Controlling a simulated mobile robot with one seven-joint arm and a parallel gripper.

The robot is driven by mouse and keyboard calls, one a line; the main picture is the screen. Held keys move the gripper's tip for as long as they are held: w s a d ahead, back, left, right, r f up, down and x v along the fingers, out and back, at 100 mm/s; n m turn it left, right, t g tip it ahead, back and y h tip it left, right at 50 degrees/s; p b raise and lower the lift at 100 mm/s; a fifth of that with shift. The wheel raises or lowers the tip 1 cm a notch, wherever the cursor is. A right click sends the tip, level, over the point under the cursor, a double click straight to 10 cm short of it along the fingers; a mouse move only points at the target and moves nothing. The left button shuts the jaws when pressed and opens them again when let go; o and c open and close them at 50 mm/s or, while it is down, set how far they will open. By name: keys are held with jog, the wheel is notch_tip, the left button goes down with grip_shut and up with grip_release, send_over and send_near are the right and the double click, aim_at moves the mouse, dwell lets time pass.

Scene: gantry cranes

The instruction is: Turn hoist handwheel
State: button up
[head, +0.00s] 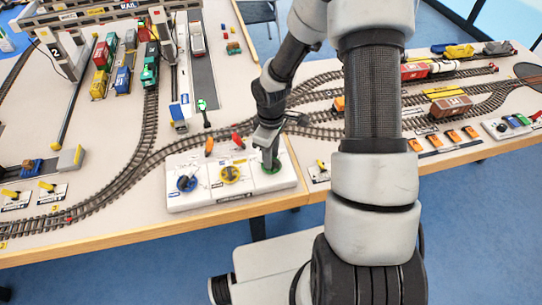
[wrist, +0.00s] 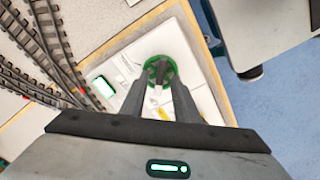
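A white control panel (head: 232,184) at the table's front edge carries three handwheels in a row. They are a blue one (head: 187,183), a yellow one (head: 230,174) and a green one (head: 277,168) at the right end. I cannot read which label marks the hoist. My gripper (head: 268,150) points down at the green handwheel and hides part of it. In the wrist view, the green handwheel (wrist: 172,62) has a dark middle part. My gripper (wrist: 160,84) has its two fingers apart, with a gap between them, over the near side of this wheel. Contact cannot be told.
Small orange and red levers (head: 238,141) stand behind the panel. Model tracks (head: 150,105) curve past it, with toy trains and a grey gantry (head: 85,15) at the back left. A second control box (head: 510,124) is at the far right. Blue floor lies before the table.

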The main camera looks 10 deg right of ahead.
notch_tip(320, 180, up, 17)
jog(key=p, duration=0.2)
jog(key=shift+f, duration=0.2)
